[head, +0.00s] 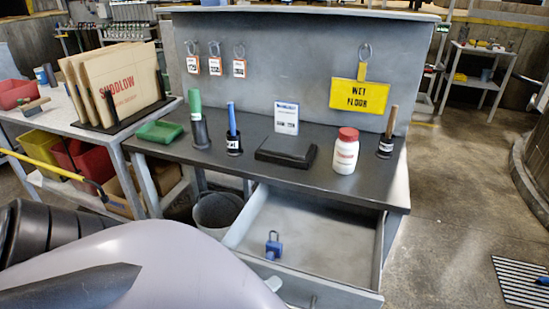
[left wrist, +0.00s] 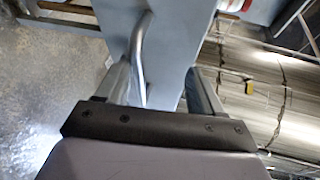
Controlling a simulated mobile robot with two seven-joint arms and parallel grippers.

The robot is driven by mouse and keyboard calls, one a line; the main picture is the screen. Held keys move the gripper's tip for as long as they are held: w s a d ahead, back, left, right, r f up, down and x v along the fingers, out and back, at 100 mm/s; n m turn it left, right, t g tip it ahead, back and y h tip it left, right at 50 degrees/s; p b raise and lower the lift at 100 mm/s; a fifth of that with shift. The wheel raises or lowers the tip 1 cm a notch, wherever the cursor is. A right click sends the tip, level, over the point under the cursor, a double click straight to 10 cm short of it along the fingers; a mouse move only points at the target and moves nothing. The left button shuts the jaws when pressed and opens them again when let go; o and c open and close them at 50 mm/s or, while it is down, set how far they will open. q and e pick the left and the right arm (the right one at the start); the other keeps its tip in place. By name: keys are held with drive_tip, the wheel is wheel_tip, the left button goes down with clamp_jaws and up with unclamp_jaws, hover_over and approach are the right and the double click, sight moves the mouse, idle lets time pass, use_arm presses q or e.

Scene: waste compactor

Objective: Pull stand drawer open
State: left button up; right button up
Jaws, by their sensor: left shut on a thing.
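The stand drawer (head: 315,232) is pulled out from under the dark top of the grey stand (head: 290,170). A blue padlock (head: 273,245) lies inside it near the front. In the left wrist view, the curved metal drawer handle (left wrist: 139,50) on the grey drawer front (left wrist: 172,50) runs between the fingers of my left gripper (left wrist: 160,85), which is shut on it. In the head view my left arm covers the lower left, and the gripper is mostly hidden. My right gripper is in neither view.
A grey bucket (head: 216,212) stands left of the drawer. The floor at right (head: 450,200) is mostly clear.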

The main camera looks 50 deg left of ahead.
use_arm(q)
drive_tip(key=shift+v, duration=1.15)
drive_tip(key=c, duration=0.4)
drive_tip(key=shift+o, duration=0.2)
drive_tip(key=s, duration=0.3)
drive_tip(key=shift+d+f, duration=0.35)
drive_tip(key=shift+w+p, duration=0.2)
drive_tip(key=shift+p, duration=0.15)
